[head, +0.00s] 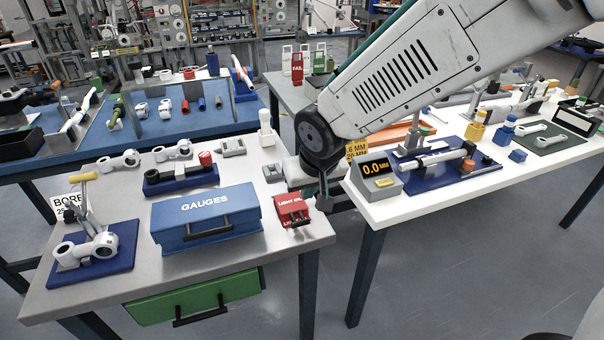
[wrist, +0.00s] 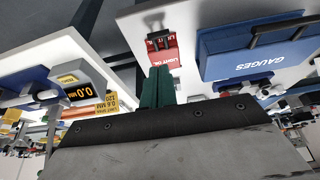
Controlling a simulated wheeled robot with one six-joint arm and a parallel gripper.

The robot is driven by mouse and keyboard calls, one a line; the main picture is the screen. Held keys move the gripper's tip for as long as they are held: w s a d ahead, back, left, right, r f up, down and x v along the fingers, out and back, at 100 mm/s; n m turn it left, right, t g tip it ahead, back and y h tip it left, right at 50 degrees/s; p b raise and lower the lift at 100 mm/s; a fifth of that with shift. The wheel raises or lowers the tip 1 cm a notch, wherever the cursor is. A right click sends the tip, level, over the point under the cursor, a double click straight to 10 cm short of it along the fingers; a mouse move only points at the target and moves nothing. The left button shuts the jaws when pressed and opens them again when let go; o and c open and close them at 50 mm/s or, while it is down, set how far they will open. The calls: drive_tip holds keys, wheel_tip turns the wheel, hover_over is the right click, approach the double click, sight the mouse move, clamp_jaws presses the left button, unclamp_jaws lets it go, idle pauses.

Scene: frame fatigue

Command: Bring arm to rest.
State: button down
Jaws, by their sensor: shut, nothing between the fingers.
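My white arm (head: 415,65) reaches in from the upper right of the head view, with its dark wrist joint over the gap between the two front tables. My gripper (head: 323,196) hangs below that joint, small and partly hard to make out. In the wrist view, my gripper (wrist: 158,72) shows as two dark green fingers set together with nothing between them. The fingertips lie in front of the red LIGHT OIL box (wrist: 162,57) in that view. In the head view, this red box (head: 291,210) sits on the left table, left of the gripper.
A blue GAUGES case (head: 206,218) stands on the left grey table (head: 120,288). A gauge readout (head: 376,180) showing 0.0 stands at the near left corner of the right white table (head: 420,205). A green drawer (head: 195,298) sticks out below the left table. Floor shows between the tables.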

drive_tip(key=s+d+r+m+g, duration=0.1)
drive_tip(key=s+d+r, duration=0.2)
drive_tip(key=s+d, duration=0.4)
drive_tip(key=s+d+r+m+g, duration=0.1)
drive_tip(key=s+d+r, duration=0.3)
drive_tip(key=s+d, duration=0.4)
drive_tip(key=s+d+r+m+h, duration=0.1)
drive_tip(key=s+d+r, duration=0.3)
drive_tip(key=s+d, duration=0.3)
drive_tip(key=shift+s+d+g, duration=0.15)
drive_tip(key=shift+s+g, duration=0.2)
drive_tip(key=shift+g, duration=0.05)
